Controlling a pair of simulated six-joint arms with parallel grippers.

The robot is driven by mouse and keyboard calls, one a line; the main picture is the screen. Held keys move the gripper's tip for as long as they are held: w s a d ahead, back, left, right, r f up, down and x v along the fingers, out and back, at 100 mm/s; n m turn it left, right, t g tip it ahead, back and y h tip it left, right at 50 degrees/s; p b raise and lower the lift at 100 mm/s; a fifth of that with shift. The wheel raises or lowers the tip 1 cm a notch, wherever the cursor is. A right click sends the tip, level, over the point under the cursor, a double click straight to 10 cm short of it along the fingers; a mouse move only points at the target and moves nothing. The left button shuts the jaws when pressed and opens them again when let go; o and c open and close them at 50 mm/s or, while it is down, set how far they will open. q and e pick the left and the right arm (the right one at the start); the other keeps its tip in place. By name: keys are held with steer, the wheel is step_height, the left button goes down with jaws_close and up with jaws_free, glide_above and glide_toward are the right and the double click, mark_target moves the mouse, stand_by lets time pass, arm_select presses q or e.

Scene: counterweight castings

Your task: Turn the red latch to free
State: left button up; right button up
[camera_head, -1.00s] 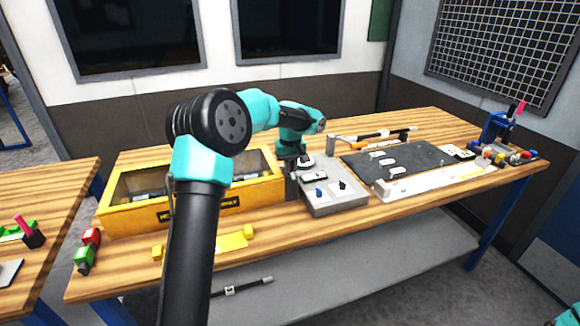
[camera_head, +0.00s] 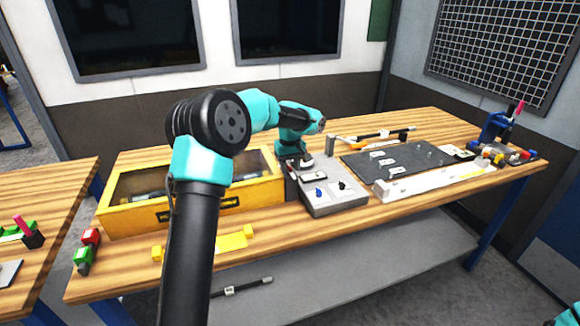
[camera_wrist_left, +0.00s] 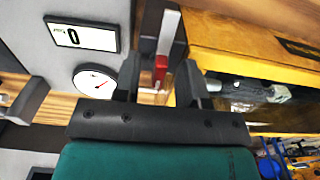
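The red latch (camera_wrist_left: 161,67) is a small red piece on a pale upright bar, beside the yellow box. It shows in the left wrist view, in the gap between my left gripper's fingers. My left gripper (camera_wrist_left: 158,78) is open, with one dark finger on each side of the latch; I cannot tell whether either touches it. In the head view my left gripper (camera_head: 293,163) is small and partly hidden, low between the yellow box and the grey panel, and the latch cannot be made out. My right gripper is not in view.
The yellow box (camera_head: 228,199) with a clear top stands left of the latch. The grey panel (camera_head: 335,203) with knobs is to its right; its round gauge (camera_wrist_left: 95,81) and "0" display (camera_wrist_left: 82,37) are close to one finger. A dark board (camera_head: 400,158) lies further right.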

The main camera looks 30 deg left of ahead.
mark_target(290, 167)
arm_select(q)
steer(key=shift+r, duration=0.1)
step_height(290, 167, up, 17)
steer(key=shift+r, duration=0.15)
stand_by(0.6)
stand_by(0.3)
